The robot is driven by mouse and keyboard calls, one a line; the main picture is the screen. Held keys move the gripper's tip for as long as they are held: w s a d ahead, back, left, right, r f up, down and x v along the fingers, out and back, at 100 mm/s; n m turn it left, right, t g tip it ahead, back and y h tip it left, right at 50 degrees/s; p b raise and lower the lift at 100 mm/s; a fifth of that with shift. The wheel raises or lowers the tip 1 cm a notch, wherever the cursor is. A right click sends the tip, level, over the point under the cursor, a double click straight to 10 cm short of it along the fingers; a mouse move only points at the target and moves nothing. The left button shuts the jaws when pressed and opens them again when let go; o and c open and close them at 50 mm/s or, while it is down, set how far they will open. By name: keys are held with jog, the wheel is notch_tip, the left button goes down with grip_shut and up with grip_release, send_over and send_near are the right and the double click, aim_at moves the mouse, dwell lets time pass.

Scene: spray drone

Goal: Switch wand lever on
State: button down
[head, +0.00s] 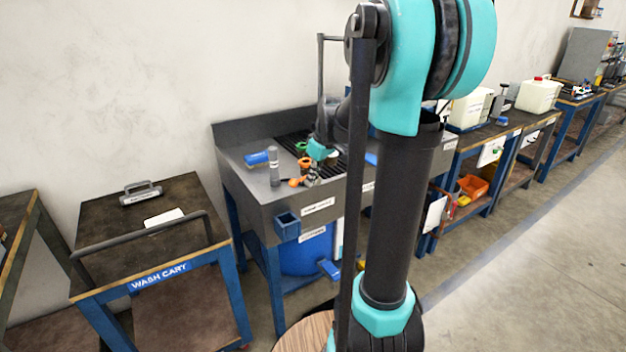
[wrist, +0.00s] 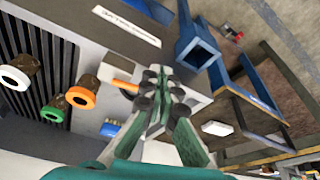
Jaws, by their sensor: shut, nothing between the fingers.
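My gripper (wrist: 158,82) is shut and empty, its fingers together over the front part of the grey wash bench (head: 250,190). In the head view my gripper (head: 318,152) shows as a small teal shape, partly behind my own arm. A small orange piece (wrist: 124,86) lies right beside the fingertips in the wrist view; it may be the wand's lever, but I cannot tell its position or whether the fingers touch it. The wand itself is not clearly made out. Round fittings with a white ring (wrist: 14,79), an orange ring (wrist: 80,97) and a green ring (wrist: 52,114) stand near the slatted grate.
A grey upright cylinder (head: 274,167) and a blue brush (head: 257,158) stand on the bench's left side. A blue square holder (head: 287,226) juts from its front. A wash cart (head: 160,278) with a raised handle stands left; open floor lies right.

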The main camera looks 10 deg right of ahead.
jog(key=v, duration=0.9)
jog(key=s+a+f+m+t+h, duration=0.1)
jog(key=s+f+m, duration=0.6)
jog(key=s+f, duration=1.2)
jog(key=shift+s+a+f+m+t+h, duration=0.3)
jog(key=shift+s+a+h, duration=0.3)
jog(key=shift+s, duration=0.45)
